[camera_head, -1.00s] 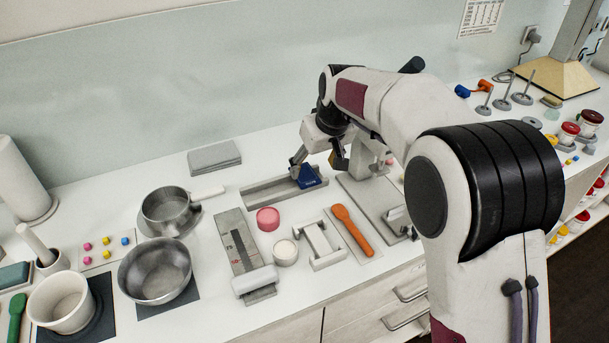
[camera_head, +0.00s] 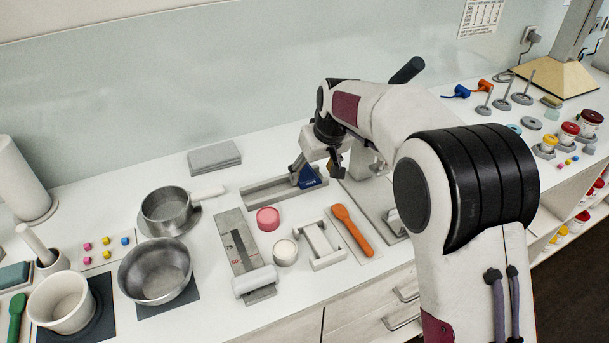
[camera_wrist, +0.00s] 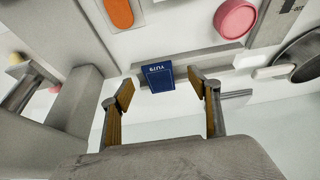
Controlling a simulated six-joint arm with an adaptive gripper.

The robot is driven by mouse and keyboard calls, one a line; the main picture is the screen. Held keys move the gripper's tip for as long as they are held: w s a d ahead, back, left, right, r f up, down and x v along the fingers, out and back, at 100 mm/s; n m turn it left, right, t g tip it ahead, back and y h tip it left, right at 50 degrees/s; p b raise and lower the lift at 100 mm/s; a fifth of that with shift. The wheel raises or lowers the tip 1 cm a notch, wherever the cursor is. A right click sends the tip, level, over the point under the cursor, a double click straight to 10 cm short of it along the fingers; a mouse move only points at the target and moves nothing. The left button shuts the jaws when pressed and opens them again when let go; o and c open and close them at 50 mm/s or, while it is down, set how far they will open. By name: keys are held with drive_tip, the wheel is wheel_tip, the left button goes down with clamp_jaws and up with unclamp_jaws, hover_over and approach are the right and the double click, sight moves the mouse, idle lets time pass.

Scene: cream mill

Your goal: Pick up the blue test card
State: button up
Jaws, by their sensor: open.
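The blue test card (camera_head: 309,177) stands in the long grey trough (camera_head: 262,191) at the back of the bench, toward the trough's right end. In the wrist view the card (camera_wrist: 158,77) shows pale lettering and lies between the two fingertips, a little beyond them. My gripper (camera_wrist: 163,92) is open, with a finger on each side of the card and a gap on both sides. In the head view my gripper (camera_head: 315,166) is over the card and partly hides it. I cannot tell how far the fingertips are from the card in depth.
A grey stand (camera_head: 366,160) is close to the right of the gripper. A pink round piece (camera_head: 268,219), a white cup (camera_head: 285,252), a white block frame (camera_head: 319,243) and an orange spoon (camera_head: 352,230) lie in front. A pan (camera_head: 168,212) stands to the left.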

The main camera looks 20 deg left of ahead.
sight(311, 183)
drive_tip(key=f, duration=0.1)
drive_tip(key=w+f, duration=0.1)
drive_tip(key=shift+f, duration=0.4)
drive_tip(key=shift+x, duration=0.85)
drive_tip(key=shift+f, duration=0.2)
idle(0.3)
drive_tip(key=shift+c, duration=0.3)
drive_tip(key=c, duration=1.1)
drive_tip(key=shift+r, duration=0.15)
drive_tip(key=shift+r, duration=5.15)
